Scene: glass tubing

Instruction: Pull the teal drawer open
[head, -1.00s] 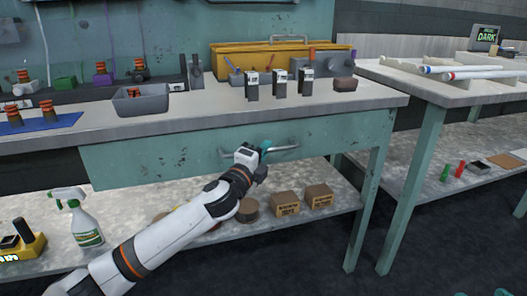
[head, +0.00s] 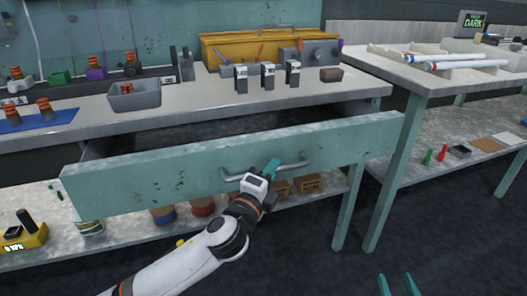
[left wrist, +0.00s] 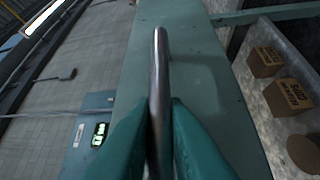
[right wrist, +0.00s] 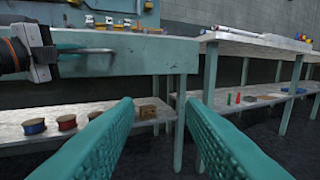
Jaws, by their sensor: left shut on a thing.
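The teal drawer (head: 150,182) stands pulled out from under the workbench, with a dark gap behind its front panel. Its grey bar handle (head: 290,164) runs across the front. My left gripper (head: 270,168) is shut on the handle. In the left wrist view the handle (left wrist: 160,75) passes between the teal fingers (left wrist: 160,125). My right gripper (right wrist: 160,120) is open and empty, apart from the drawer, in front of the lower shelf. Its fingertips (head: 396,285) show at the bottom of the head view.
The workbench top (head: 200,98) holds a grey bin (head: 134,96), a yellow toolbox (head: 250,50) and several small devices. A second table (head: 440,80) stands to the right. The lower shelf holds a spray bottle, spools and boxes (left wrist: 287,97). Dark floor is free in front.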

